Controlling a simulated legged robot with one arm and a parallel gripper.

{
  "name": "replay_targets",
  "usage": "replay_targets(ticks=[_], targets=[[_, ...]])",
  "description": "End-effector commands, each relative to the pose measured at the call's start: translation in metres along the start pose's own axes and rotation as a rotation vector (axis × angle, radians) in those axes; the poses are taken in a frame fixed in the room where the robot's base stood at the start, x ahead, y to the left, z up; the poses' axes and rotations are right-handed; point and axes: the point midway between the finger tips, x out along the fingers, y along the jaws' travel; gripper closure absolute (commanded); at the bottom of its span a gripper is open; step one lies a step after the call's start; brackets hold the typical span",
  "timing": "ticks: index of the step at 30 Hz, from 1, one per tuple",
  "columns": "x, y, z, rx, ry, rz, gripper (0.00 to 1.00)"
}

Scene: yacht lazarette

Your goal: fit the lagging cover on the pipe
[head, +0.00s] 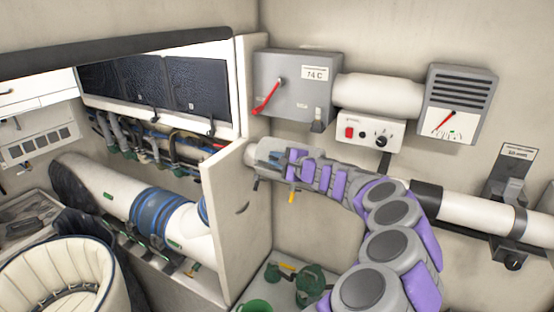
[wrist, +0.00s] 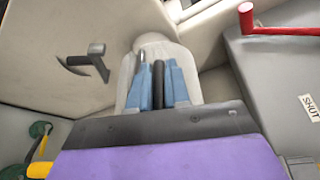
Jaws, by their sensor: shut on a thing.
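My gripper (wrist: 157,85) is at the far end of my arm, near the edge of the open cabinet door. Its blue fingers are shut on a dark bar on a pale grey rounded piece, which looks like the lagging cover (wrist: 128,75). The cover also shows in the head view (head: 265,150), held off the wall below the grey box. A white pipe (head: 470,213) with dark bands runs along the wall at right. My arm hides its left part, so I cannot tell whether the cover touches it.
Above are a grey box with a red lever (head: 268,97), a small switch box (head: 370,132) and a gauge box (head: 458,103). The open cabinet door (head: 237,220) stands close at left. Green valves (head: 310,283) sit low, and a cream seat (head: 65,275) is front left.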

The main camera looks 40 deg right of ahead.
Motion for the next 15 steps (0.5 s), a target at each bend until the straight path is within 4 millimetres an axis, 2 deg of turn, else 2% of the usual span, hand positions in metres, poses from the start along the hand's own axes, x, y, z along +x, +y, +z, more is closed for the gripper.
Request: replay_targets(ticks=[15], targets=[[0.0014, 0.0081, -0.0031, -0.002, -0.001, -0.001, 1.0]])
